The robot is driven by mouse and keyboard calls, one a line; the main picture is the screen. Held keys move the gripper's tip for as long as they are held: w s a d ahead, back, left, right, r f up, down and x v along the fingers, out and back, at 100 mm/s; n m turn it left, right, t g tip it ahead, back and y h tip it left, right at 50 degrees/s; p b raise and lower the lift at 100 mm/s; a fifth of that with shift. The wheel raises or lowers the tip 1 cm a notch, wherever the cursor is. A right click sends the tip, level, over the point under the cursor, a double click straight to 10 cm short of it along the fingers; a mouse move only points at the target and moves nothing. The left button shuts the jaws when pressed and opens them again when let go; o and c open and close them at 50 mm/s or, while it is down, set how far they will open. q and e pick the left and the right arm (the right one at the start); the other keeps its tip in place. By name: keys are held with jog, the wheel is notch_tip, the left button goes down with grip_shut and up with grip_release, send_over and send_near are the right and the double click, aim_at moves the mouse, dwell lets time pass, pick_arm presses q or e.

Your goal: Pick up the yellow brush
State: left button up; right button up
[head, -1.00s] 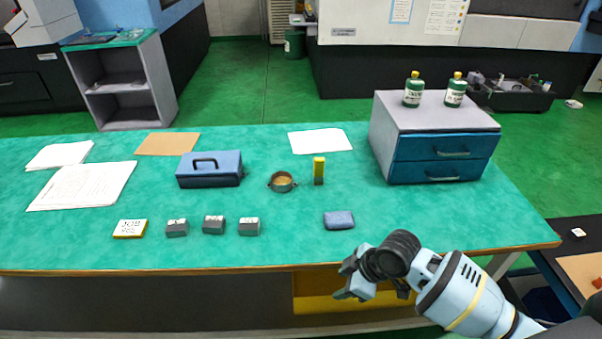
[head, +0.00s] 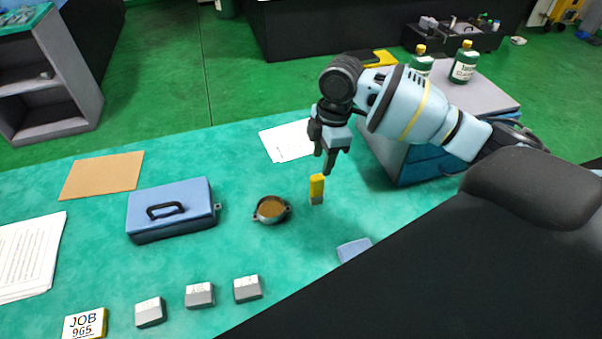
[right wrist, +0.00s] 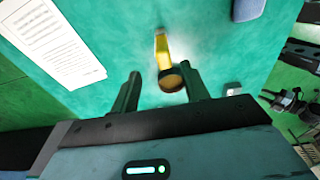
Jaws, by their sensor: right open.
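The yellow brush (head: 317,186) stands upright on the green bench, with a yellow upper part and a grey lower end. It also shows in the right wrist view (right wrist: 160,48), ahead of the fingers. My right gripper (head: 324,163) is open, close above and slightly behind the brush in the head view. In the right wrist view its two fingers (right wrist: 161,69) are spread with nothing held between them. My left gripper is not in view.
A round dish with brown contents (head: 271,209) sits just left of the brush. A blue toolbox (head: 171,208) is farther left. Grey blocks (head: 200,295) line the front. A blue pad (head: 353,249) is partly hidden. A drawer cabinet (head: 489,95) stands behind my right arm.

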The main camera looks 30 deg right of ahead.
aim_at(319, 176)
jog(key=shift+s+r, duration=0.1)
jog(key=shift+s, duration=0.15)
jog(key=shift+s+f, duration=0.1)
jog(key=shift+f, duration=0.35)
jog(key=shift+w+a+f, duration=0.1)
jog(key=shift+w+f, duration=0.1)
jog(key=shift+f, duration=0.65)
jog(key=shift+a+f, duration=0.2)
jog(key=shift+f, duration=0.65)
jog(key=shift+a+f, duration=0.15)
jog(key=shift+f, duration=0.65)
jog(key=shift+a+f, duration=0.2)
jog(key=shift+f, duration=0.65)
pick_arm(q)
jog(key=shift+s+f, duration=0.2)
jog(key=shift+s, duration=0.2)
pick_arm(e)
grip_shut()
